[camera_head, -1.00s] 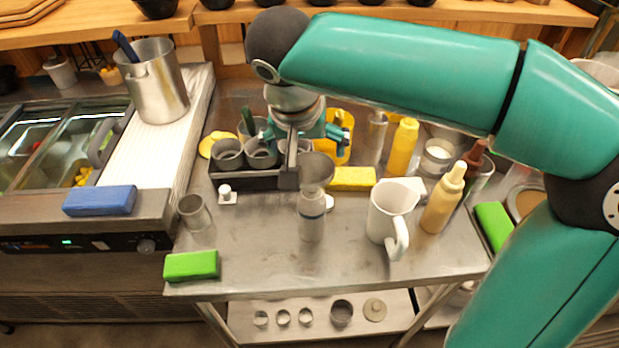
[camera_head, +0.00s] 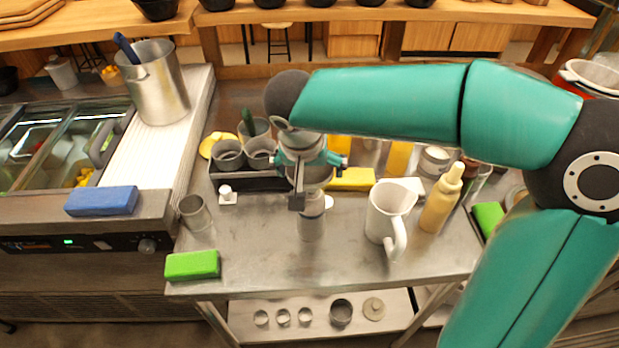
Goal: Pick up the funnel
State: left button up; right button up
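The grey funnel (camera_head: 319,179) sits upright in the top of a pale bottle (camera_head: 311,225) near the middle of the steel table. My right gripper (camera_head: 303,194) points down over the funnel and hides much of it. One dark finger shows in front of the funnel's left part. The other finger is hidden, so I cannot tell how far apart the fingers are or whether they touch the funnel. My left gripper is not in view.
A white mug (camera_head: 388,213) and a tan squeeze bottle (camera_head: 441,199) stand to the right. A dark rack with cups (camera_head: 229,154) and a yellow sponge (camera_head: 352,180) are behind. A green sponge (camera_head: 192,265) lies front left. The table's front middle is clear.

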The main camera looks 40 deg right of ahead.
jog(key=c, duration=0.4)
jog(key=shift+r, duration=0.1)
